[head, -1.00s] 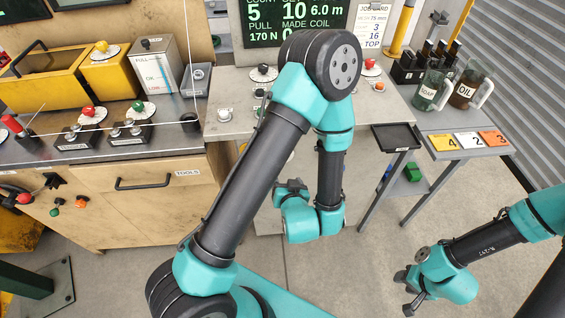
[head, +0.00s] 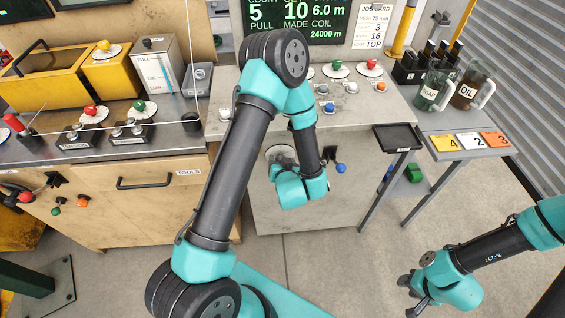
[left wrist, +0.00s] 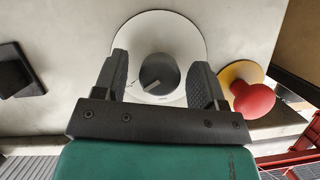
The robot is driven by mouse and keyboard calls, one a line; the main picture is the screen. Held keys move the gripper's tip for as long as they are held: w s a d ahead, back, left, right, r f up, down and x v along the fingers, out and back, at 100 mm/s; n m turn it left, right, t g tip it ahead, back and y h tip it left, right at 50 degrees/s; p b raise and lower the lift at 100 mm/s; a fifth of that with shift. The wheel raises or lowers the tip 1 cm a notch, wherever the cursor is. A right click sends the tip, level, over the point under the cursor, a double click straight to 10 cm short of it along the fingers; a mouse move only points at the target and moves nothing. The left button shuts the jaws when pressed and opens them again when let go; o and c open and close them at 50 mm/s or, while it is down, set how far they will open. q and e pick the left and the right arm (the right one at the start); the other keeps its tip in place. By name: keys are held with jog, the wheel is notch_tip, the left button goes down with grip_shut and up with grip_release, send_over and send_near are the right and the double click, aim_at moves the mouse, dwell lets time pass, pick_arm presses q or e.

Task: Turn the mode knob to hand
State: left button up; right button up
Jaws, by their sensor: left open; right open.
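In the left wrist view a dark grey round knob (left wrist: 158,74) with a pale pointer line sits on a white disc (left wrist: 186,40). I take it for the mode knob; no label on it is readable. The open fingers of my left gripper (left wrist: 162,78) stand on either side of the knob, with gaps visible. In the head view the white disc (head: 276,153) is on the cabinet front, mostly hidden behind my left gripper (head: 281,160), and the knob is hidden. My right gripper (head: 408,288) is open and empty at the lower right, over the floor.
A red mushroom button (left wrist: 252,99) on a yellow plate is close to the right finger in the wrist view. A black square part (left wrist: 16,72) is at left. In the head view a blue ball (head: 341,168) sticks out right of my left gripper. A black tray (head: 397,137) is further right.

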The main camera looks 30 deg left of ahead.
pick_arm(q)
jog(key=shift+a, duration=0.1)
jog(key=shift+c, duration=0.5)
jog(key=c, duration=0.8)
jog(key=shift+n, duration=0.3)
jog(key=n+t+h, duration=0.1)
jog(key=n+h, duration=0.1)
jog(key=n, duration=0.1)
jog(key=shift+f+n+t, duration=0.1)
jog(key=shift+n+t, duration=0.2)
jog(key=n+t+h, duration=0.2)
jog(key=n, duration=0.2)
jog(key=o, duration=0.9)
